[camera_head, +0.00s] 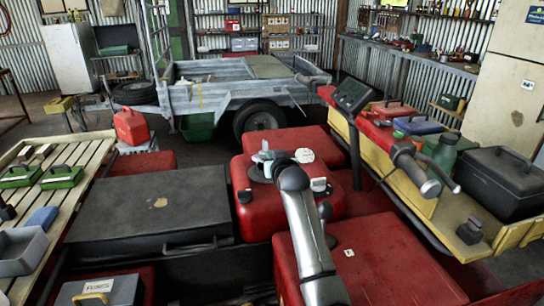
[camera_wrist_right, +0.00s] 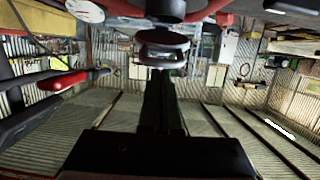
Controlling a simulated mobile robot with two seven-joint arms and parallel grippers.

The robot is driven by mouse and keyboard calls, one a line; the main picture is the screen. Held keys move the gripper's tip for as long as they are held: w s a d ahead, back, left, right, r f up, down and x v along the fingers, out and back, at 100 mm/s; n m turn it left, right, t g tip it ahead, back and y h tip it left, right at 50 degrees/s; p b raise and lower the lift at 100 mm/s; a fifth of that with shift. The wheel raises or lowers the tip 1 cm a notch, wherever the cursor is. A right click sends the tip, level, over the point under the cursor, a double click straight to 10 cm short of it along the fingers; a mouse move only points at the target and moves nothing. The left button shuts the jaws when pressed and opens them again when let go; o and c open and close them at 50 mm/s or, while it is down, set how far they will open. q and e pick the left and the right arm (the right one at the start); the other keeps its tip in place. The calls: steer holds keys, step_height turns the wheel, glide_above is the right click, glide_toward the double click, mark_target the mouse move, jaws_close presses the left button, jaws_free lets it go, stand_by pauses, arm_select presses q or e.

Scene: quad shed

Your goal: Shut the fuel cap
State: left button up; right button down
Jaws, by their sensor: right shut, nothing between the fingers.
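A red tank (camera_head: 252,206) stands in the middle of the head view. A round grey-green piece (camera_head: 259,177), seemingly the fuel cap or its filler, sits on its top, partly hidden by my right gripper (camera_head: 266,158). My silver right arm reaches up to it from the bottom. In the right wrist view the fingers (camera_wrist_right: 163,47) are together and hold nothing. A dark round part (camera_wrist_right: 166,9), possibly the cap, is just beyond them at the top edge. I cannot tell whether they touch it, or how far the cap is closed. My left gripper is out of view.
A handlebar with a display (camera_head: 352,95) rises right of the tank. A dark flat box (camera_head: 150,207) lies left. A yellow-sided tray (camera_head: 400,163) holding cases is at right; a slatted bench (camera_head: 95,157) is at left. A trailer (camera_head: 215,88) stands behind.

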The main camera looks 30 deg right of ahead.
steer(key=shift+s+f+b, duration=0.1)
steer(key=shift+f+b, duration=0.35)
steer(key=shift+b, duration=0.05)
steer(key=f+t+b, duration=0.1)
steer(key=b, duration=0.1)
steer(key=s+f+t+b, duration=0.1)
steer(key=f+b, duration=0.1)
steer(key=b, duration=0.1)
steer(key=shift+a+f+h, duration=0.15)
steer(key=shift+a+h, duration=0.05)
steer(key=shift+h, duration=0.1)
steer(key=shift+s+f+t+b, duration=0.15)
steer(key=shift+f+t+b, duration=0.15)
steer(key=shift+b, duration=0.05)
steer(key=shift+s+f, duration=0.2)
steer(key=shift+f, duration=0.35)
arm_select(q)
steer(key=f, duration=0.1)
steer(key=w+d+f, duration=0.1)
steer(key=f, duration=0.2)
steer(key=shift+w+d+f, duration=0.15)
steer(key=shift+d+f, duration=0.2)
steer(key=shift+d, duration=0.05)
arm_select(e)
steer(key=shift+f, duration=0.1)
